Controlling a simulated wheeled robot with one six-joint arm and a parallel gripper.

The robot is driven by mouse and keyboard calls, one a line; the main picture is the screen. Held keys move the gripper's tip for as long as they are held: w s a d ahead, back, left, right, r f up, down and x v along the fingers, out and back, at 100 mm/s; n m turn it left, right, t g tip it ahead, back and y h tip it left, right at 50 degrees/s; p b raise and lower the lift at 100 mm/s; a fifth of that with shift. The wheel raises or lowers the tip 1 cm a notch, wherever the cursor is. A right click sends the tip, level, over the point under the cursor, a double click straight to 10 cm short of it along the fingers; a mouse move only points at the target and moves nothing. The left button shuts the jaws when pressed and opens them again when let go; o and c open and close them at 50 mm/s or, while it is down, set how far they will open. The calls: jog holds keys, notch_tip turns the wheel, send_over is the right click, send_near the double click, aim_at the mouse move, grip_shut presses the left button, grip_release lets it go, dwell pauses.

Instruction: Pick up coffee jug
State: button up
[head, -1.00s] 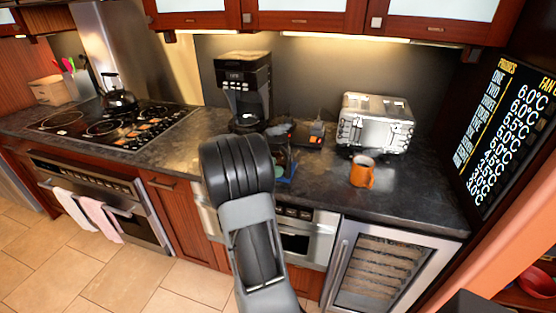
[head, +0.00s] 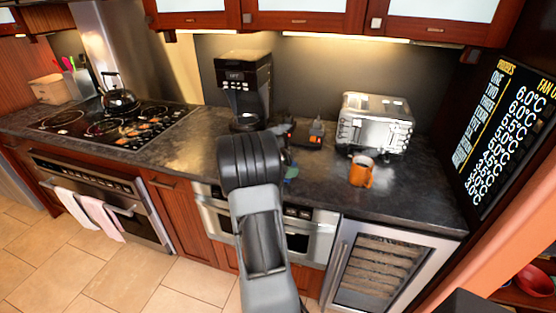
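The black coffee maker (head: 240,82) stands on the dark counter against the back wall. A dark, rounded coffee jug (head: 246,122) appears to sit low in its bay, and its outline is hard to make out. My black and grey arm rises in front of the counter, its rounded elbow just below the coffee maker. My gripper (head: 284,130) seems to be the dark shape beyond the elbow, to the right of the jug and apart from it. The arm partly hides it, and its fingers are too small and dark to read.
A silver toaster (head: 375,124) and an orange mug (head: 361,172) stand on the counter to the right. A small dark device with orange parts (head: 316,132) is beside my gripper. A kettle (head: 119,97) sits on the stove at left. Cabinets (head: 310,18) hang above.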

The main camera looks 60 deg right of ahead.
grip_shut()
dwell(1.0)
